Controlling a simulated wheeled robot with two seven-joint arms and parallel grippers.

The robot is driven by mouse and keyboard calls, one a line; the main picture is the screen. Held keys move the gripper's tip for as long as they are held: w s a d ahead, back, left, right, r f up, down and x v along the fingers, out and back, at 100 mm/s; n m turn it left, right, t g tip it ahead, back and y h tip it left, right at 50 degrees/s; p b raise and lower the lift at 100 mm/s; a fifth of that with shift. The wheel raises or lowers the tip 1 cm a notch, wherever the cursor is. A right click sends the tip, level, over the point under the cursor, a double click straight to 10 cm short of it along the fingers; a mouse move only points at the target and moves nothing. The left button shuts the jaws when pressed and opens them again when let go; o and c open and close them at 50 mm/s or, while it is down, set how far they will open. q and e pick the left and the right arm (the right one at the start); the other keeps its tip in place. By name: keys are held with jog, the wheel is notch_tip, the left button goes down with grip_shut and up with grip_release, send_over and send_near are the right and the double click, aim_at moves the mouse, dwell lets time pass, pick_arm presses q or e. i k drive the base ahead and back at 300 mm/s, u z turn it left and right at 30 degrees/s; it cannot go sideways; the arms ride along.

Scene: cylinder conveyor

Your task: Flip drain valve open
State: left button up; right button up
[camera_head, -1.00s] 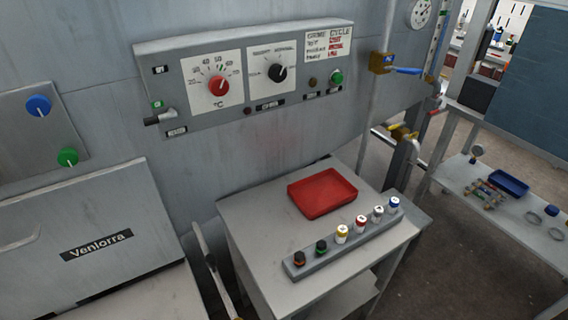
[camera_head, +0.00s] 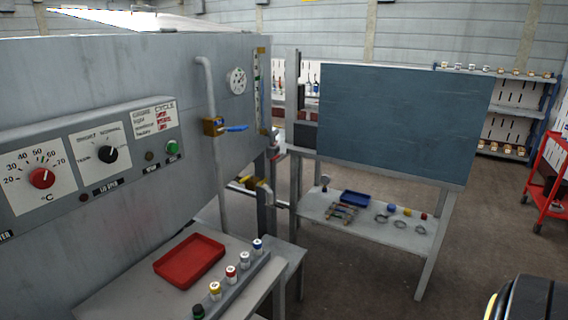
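Two valves show on the right side of the grey machine (camera_head: 110,75). The upper one is a brass valve (camera_head: 212,126) on a vertical grey pipe, with a blue lever (camera_head: 236,128) lying roughly level and pointing right. Lower down, a yellow valve (camera_head: 254,184) sits on a pipe near the machine's lower right corner, partly hidden by the frame post. I cannot tell which is the drain valve from any label, nor whether either is open.
A side table with a red tray (camera_head: 189,261) and a rack of capped bottles (camera_head: 231,290) stands in front of the machine. A bench (camera_head: 318,208) with a blue board (camera_head: 400,120) is beyond. A dark yellow-edged object (camera_head: 530,300) fills the lower right corner. Floor between is clear.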

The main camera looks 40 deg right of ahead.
aim_at(276, 157)
jog(key=k, duration=0.95)
jog(key=z, duration=1.25)
jog(key=i, duration=1.05)
jog(key=z, duration=1.1)
jog(key=i, duration=1.95)
jog(key=u, duration=1.2)
jog(key=i, duration=1.15)
jog(key=u, duration=1.3)
jog(key=k, duration=0.5)
jog(key=u, duration=0.45)
jog(key=i, duration=0.7)
